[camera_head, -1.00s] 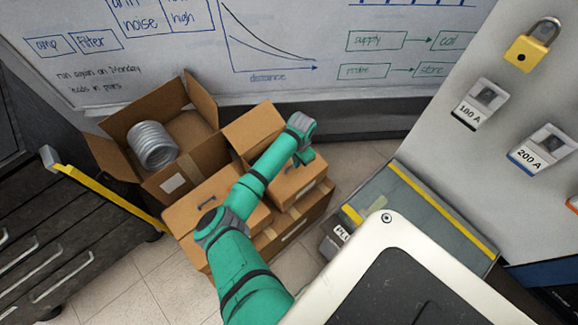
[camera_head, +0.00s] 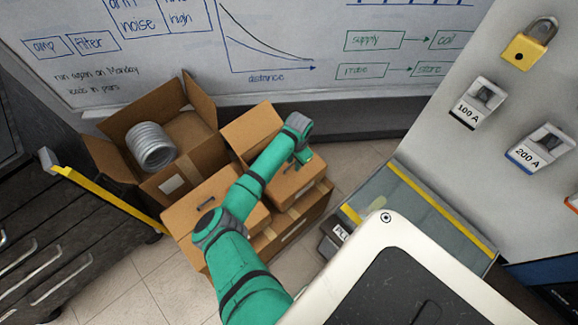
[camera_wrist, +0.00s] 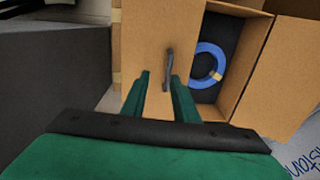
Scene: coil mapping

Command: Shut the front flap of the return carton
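The brown return carton (camera_head: 321,206) stands on the floor below my arm, partly hidden by it. In the wrist view, a cardboard flap (camera_wrist: 137,45) with a dark upright handle (camera_wrist: 169,60) lies at the left of the carton's opening. The same flap shows in the head view (camera_head: 306,180). A blue coil with a yellow band (camera_wrist: 208,64) lies inside the opening. My gripper (camera_wrist: 161,78) is open at the handle, its two green fingers on either side, with the right one closer. I cannot tell whether they touch it. In the head view, my gripper (camera_head: 303,156) is small.
An open carton (camera_head: 172,187) with a grey coil (camera_head: 152,146) stands left. Another handled cardboard flap (camera_head: 190,215) lies in front. A raised back flap (camera_head: 250,128) stands near the whiteboard (camera_head: 290,45).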

